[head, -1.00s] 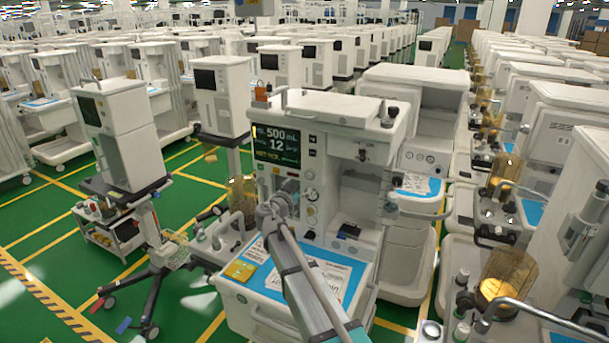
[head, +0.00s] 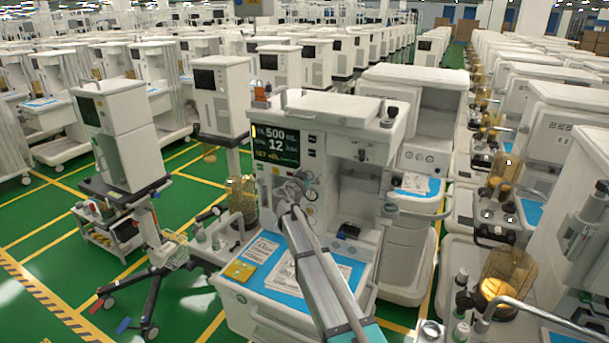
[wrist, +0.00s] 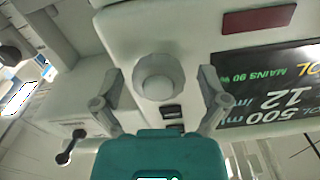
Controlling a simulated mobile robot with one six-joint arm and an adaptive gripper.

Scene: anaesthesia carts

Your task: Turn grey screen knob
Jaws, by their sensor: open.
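The pale grey round screen knob (wrist: 158,78) sits on the white cart panel, beside the dark screen (wrist: 275,88), in the wrist view. My gripper (wrist: 160,82) is open, with one finger on each side of the knob and visible gaps between. How deep the fingertips reach along the knob is hard to tell. In the head view my gripper (head: 298,186) is at the cart's front, below and right of the lit screen (head: 276,145); it covers part of the panel, and I cannot make out the knob clearly there.
Two small black switches (wrist: 172,112) sit close to the knob. A dark red label (wrist: 255,19) is on the panel. The cart's worktop has a blue mat (head: 262,250) with papers. Other carts stand close on the right (head: 418,185), and a tall trolley (head: 120,140) stands left.

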